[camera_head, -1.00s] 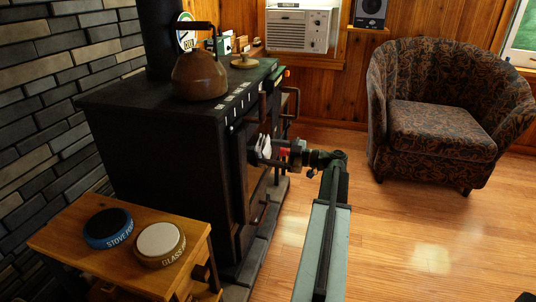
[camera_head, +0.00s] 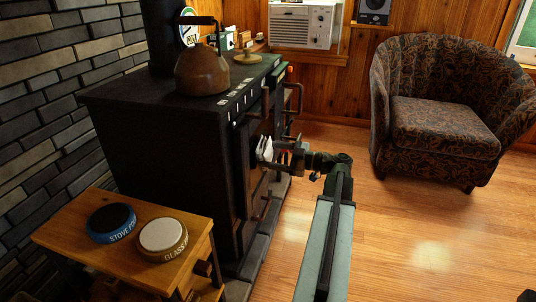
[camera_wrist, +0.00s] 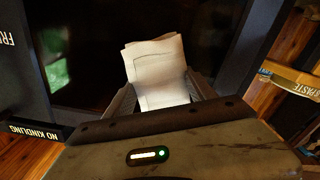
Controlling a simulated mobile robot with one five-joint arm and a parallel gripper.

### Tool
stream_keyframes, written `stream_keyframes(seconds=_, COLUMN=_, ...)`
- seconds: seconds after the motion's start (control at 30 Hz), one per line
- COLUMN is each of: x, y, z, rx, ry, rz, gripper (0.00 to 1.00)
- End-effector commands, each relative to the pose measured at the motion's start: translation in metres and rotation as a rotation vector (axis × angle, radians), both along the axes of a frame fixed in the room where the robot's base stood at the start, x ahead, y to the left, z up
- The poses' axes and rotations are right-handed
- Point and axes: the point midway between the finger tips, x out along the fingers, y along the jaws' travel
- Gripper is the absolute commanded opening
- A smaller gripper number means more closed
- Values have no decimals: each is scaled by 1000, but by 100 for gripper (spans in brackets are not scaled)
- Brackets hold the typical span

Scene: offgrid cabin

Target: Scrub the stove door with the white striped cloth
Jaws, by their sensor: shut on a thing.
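The white striped cloth (camera_head: 264,149) is folded and held in my gripper (camera_head: 278,154), which is shut on it. In the wrist view the cloth (camera_wrist: 158,72) sticks out between the two fingers (camera_wrist: 160,98) towards a dark, glossy panel. The black stove (camera_head: 165,145) stands left of my arm, and its door side (camera_head: 247,165) faces my gripper. The cloth is at or very near the door; I cannot tell whether it touches. The dark door panel (camera_wrist: 95,60) fills much of the wrist view.
A wooden side table (camera_head: 95,240) holds a blue-rimmed tin (camera_head: 111,222) and a glass-paste tin (camera_head: 162,238). A kettle (camera_head: 202,72) stands on the stove. Handles (camera_head: 292,105) jut from the stove front. An armchair (camera_head: 445,115) stands right; the floor between is clear.

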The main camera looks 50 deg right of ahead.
Motion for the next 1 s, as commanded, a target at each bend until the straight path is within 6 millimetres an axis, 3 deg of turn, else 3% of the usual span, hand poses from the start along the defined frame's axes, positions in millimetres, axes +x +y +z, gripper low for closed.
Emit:
stream_keyframes(seconds=0.43, x=-45, y=-24, z=0, rx=0, ry=0, rz=-1, gripper=32)
stream_keyframes(seconds=0.77, x=-48, y=-25, z=0, rx=0, ry=0, rz=0, gripper=32)
stream_keyframes(seconds=1.0, x=-66, y=-35, z=0, rx=0, ry=-1, rz=-2, gripper=32)
